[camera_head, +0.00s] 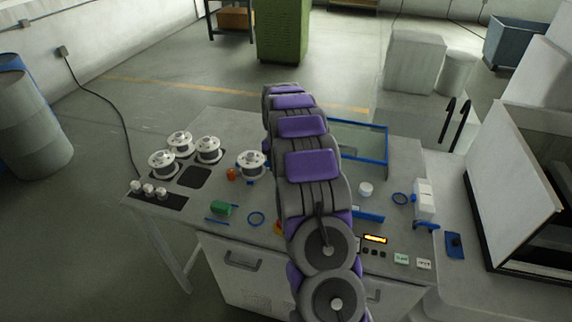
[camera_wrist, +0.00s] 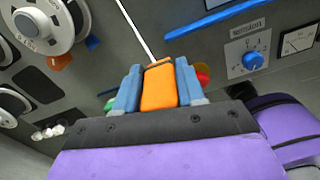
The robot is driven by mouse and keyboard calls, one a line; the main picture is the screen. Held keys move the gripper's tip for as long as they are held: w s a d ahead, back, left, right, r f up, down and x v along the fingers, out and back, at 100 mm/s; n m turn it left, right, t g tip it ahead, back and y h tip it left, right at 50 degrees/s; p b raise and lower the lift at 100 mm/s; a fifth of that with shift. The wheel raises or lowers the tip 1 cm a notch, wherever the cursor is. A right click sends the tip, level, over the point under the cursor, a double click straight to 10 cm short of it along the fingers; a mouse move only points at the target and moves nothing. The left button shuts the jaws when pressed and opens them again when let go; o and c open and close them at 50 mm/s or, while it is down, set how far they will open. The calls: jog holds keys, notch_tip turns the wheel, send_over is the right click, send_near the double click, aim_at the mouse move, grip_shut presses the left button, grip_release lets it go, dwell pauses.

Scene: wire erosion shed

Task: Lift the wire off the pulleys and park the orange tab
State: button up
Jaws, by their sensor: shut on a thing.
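In the wrist view, my gripper (camera_wrist: 158,88) is shut on the orange tab (camera_wrist: 158,86), with a blue finger on each side. A thin white wire (camera_wrist: 136,30) runs from the tab's far end up to the top edge of the picture. A large white spool (camera_wrist: 40,22) is at the upper left. In the head view, my purple and grey arm hides the middle of the bench, and the gripper, tab and wire cannot be made out. A white spool (camera_head: 252,163) stands just left of the arm. Which parts are the pulleys cannot be told.
More white spools (camera_head: 180,142) stand at the bench's left. A blue-rimmed clear tank (camera_head: 386,145) is behind my arm. A blue knob (camera_wrist: 253,61) and dial (camera_wrist: 299,40) are at right in the wrist view.

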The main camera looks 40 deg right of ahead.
jog(key=shift+s+a+m+b, duration=0.4)
jog(key=shift+s+a+b, duration=0.05)
jog(key=shift+a, duration=1.55)
jog(key=shift+s+a+m+b, duration=0.4)
jog(key=shift+s+a, duration=0.05)
jog(key=shift+a, duration=1.6)
jog(key=shift+s+a+m+b, duration=0.4)
jog(key=shift+s+a+b, duration=0.05)
jog(key=shift+a, duration=1.55)
notch_tip(320, 180, down, 7)
jog(key=n+b, duration=0.1)
jog(key=b, duration=0.2)
jog(key=n+b, duration=0.1)
jog(key=b, duration=0.3)
jog(key=shift+d+r+n, duration=0.1)
jog(key=shift+r+n, duration=0.1)
jog(key=shift+n, duration=0.1)
jog(key=shift+f+b, duration=1.1)
jog(key=shift+f, duration=1.35)
jog(key=shift+r+p, duration=0.2)
jog(key=shift+p, duration=0.15)
jog(key=shift+f, duration=0.3)
jog(key=shift+f, duration=0.35)
